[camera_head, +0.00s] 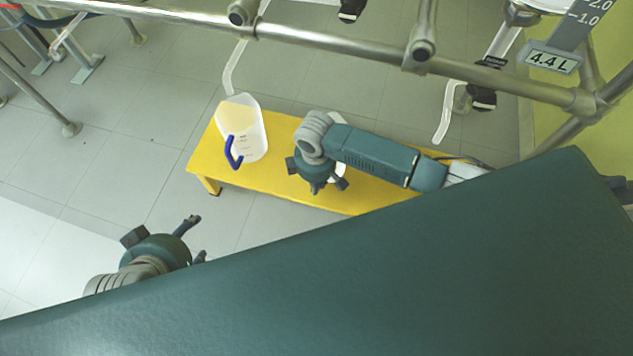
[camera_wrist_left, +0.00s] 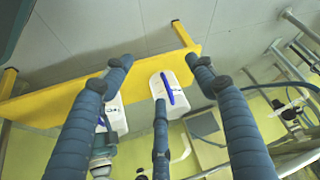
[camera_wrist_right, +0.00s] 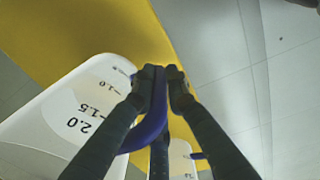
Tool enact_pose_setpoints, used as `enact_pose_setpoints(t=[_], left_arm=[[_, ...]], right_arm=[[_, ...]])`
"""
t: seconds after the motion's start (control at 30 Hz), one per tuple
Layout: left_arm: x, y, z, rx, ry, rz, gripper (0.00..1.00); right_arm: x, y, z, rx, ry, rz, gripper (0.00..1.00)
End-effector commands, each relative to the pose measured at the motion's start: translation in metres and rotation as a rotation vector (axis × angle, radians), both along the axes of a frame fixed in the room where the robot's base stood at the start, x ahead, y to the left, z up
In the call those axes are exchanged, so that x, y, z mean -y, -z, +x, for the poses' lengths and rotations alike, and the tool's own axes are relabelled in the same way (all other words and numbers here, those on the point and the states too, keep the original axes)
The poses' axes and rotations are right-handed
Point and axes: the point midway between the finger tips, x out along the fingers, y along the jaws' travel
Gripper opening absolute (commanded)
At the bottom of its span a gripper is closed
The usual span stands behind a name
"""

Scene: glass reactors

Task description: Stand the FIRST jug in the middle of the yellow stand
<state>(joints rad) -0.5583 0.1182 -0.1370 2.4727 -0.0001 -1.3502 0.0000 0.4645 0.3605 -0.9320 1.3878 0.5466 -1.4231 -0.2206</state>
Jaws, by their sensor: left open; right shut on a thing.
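The low yellow stand (camera_head: 205,157) is a long bench on the tiled floor. A white jug with a blue handle (camera_head: 246,140) stands near its left end. A second white jug (camera_wrist_right: 70,110), with volume marks and a blue handle, is in my right gripper (camera_head: 325,186). In the right wrist view the fingers (camera_wrist_right: 163,76) are shut on its handle. In the head view my arm hides most of it. Whether it touches the stand, I cannot tell. My left gripper (camera_head: 193,238) is open and empty, short of the stand. I cannot tell which jug is the first.
A metal pipe frame (camera_head: 340,46) crosses above and behind the stand, with bent outlet tubes (camera_head: 235,66) hanging down. A 4.4 L label (camera_head: 550,62) hangs at the upper right.

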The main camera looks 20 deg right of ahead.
Motion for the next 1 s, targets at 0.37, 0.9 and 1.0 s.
enact_pose_setpoints(t=[0.37, 0.9, 1.0], left_arm=[[0.0, 0.0, 0.0, 0.0, 0.0, 0.0, 0.57], [-0.019, 0.013, -0.066, -0.255, -0.022, 0.053, 0.57], [-0.018, -0.001, -0.063, -0.243, -0.021, 0.049, 0.57]], right_arm=[[0.0, 0.0, 0.0, 0.0, 0.0, 0.0, 0.32], [0.0, -0.036, 0.0, 0.001, 0.001, 0.0, 0.32], [-0.002, -0.066, 0.0, 0.005, -0.001, 0.002, 0.32]])
